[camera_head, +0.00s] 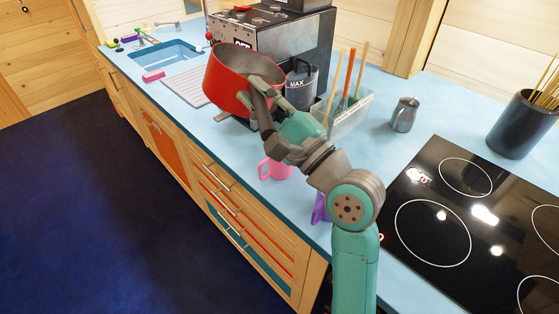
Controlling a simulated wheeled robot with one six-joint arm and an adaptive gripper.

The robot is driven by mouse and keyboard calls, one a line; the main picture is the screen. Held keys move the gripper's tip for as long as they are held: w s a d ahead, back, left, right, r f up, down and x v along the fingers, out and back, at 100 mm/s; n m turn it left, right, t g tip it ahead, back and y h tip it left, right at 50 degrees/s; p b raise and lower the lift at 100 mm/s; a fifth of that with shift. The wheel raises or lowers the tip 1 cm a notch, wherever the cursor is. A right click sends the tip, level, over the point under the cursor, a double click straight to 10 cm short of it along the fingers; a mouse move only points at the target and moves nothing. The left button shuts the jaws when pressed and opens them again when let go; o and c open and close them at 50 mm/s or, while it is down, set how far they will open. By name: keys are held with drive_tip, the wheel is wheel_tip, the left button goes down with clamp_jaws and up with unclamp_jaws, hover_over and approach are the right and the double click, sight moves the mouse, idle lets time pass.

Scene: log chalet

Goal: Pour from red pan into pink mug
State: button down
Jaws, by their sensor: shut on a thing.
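The red pan (222,85) is in the air above the counter, left of the middle of the head view. Its opening faces up and looks slightly tilted. My gripper (264,92) is shut on the red pan at its near right side. The pan's contents cannot be made out. The pink mug (275,170) stands on the blue counter near its front edge, below and to the right of the pan. My gripper and wrist pass above the mug and hide part of its top.
A coffee machine (250,45) and a dark container marked MAX (301,88) stand behind the pan. A clear bin (345,112) holds utensils. A purple object (320,208) is partly behind my arm. A metal jug (404,114) and black cooktop (470,205) are at right.

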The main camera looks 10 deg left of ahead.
drive_tip(key=shift+r+n+g, duration=0.6)
drive_tip(key=shift+n, duration=0.4)
drive_tip(key=n+g+h, duration=0.1)
drive_tip(key=r+n+g, duration=0.1)
drive_tip(key=n, duration=0.1)
drive_tip(key=shift+h, duration=0.4)
drive_tip(key=shift+f, duration=0.1)
drive_tip(key=shift+f+m+t+y, duration=0.45)
drive_tip(key=shift+m+t, duration=0.35)
drive_tip(key=shift+m, duration=0.4)
drive_tip(key=shift+f+m+t+y, duration=0.45)
drive_tip(key=shift+m+t, duration=0.35)
drive_tip(key=shift+m, duration=0.4)
drive_tip(key=shift+f, duration=2.05)
drive_tip(key=shift+r, duration=0.15)
